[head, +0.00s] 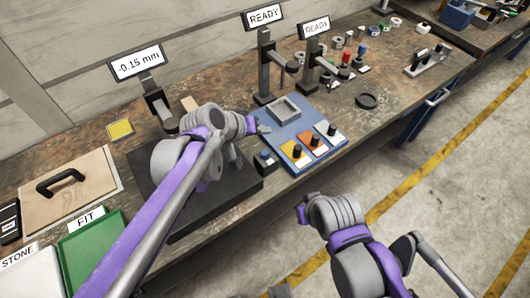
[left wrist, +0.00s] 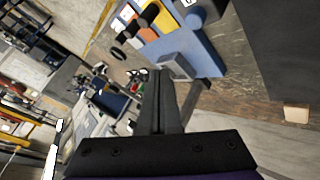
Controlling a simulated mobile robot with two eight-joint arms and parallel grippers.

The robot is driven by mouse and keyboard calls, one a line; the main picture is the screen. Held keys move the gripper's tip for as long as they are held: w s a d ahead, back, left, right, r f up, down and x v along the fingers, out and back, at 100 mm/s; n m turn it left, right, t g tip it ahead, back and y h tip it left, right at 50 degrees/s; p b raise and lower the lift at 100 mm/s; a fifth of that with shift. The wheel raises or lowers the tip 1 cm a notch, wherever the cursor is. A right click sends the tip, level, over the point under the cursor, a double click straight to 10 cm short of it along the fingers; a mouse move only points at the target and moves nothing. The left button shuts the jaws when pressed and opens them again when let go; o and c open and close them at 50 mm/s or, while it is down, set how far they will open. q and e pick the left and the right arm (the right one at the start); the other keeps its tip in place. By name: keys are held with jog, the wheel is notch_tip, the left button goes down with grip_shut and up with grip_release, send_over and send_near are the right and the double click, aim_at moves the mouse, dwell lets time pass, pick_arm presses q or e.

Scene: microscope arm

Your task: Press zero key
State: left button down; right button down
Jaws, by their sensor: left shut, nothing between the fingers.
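A small dark box (head: 265,161), which may carry the zero key, stands on the bench at the left of the blue tray's front corner. Its key and any marking are too small to read. My left gripper (head: 262,128) is shut and empty, with its tips behind the box in the picture, near the tray's left edge. Its closed fingers (left wrist: 160,78) point ahead in the left wrist view. A display (head: 137,63) on a gauge stand reads -0.15 mm. My right arm is at the lower right, and its fingers cannot be made out.
The blue tray (head: 283,143) holds yellow, orange and white plates with black knobs. Two stands with READY signs (head: 262,16) rise behind it. A dark slab (head: 235,185) lies under my left arm. A wooden board (head: 70,190) and green tray (head: 92,243) are at the left.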

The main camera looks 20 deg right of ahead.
pick_arm(q)
jog(key=b, duration=0.4)
send_over(263, 155)
notch_tip(263, 155, down, 6)
jog(key=shift+s+f, duration=0.1)
jog(key=shift+f, duration=0.6)
jog(key=shift+f+b, duration=0.1)
jog(key=shift+b, duration=0.2)
dwell(0.9)
jog(key=shift+f, duration=0.3)
jog(key=shift+f+b, duration=0.5)
jog(key=shift+f, duration=0.05)
dwell(0.6)
jog(key=shift+r, duration=0.1)
jog(key=shift+r+p, duration=0.75)
jog(key=shift+r, duration=0.15)
